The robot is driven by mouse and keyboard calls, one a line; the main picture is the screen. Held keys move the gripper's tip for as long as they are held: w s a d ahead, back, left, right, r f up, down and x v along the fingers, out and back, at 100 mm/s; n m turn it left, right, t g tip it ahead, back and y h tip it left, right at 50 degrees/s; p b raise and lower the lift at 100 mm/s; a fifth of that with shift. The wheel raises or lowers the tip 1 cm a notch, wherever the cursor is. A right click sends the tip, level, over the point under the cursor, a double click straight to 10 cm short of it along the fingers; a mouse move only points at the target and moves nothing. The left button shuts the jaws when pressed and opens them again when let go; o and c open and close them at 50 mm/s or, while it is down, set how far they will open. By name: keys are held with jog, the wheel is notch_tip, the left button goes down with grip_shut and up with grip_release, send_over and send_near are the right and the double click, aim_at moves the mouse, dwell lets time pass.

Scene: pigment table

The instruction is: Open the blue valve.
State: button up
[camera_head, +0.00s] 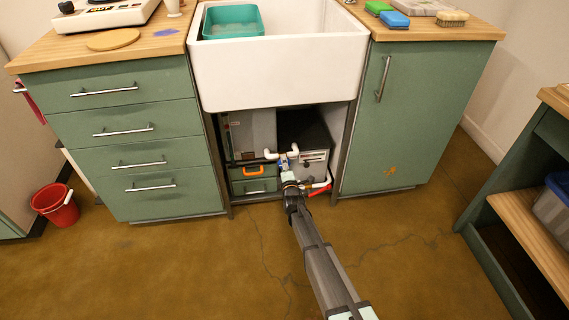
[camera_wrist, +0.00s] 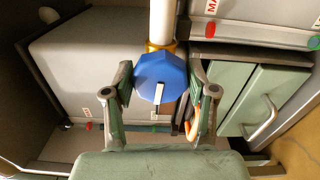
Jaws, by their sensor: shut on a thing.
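The blue valve (camera_wrist: 160,80) is a faceted blue knob with a white mark, at the end of a white pipe (camera_wrist: 162,22) with a brass-coloured collar (camera_wrist: 160,47) in the wrist view. My gripper (camera_wrist: 160,85) has one finger on each side of the knob and is shut on it. In the head view my gripper (camera_head: 291,185) reaches into the open space under the white sink. There only a small bit of blue (camera_head: 284,164) shows by the white pipes, and the gripper hides much of the area.
A red-handled pipe fitting (camera_head: 320,188) lies close to the right of my gripper. A grey box (camera_head: 250,132), a dark box (camera_head: 303,130) and a green case with an orange handle (camera_head: 253,171) crowd the space. Cabinets flank it; the floor (camera_head: 190,265) in front is clear.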

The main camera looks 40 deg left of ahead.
jog(key=shift+a+n, duration=0.1)
jog(key=shift+n, duration=0.5)
jog(key=o, duration=1.2)
jog(key=shift+c, duration=0.2)
jog(key=v, duration=1.2)
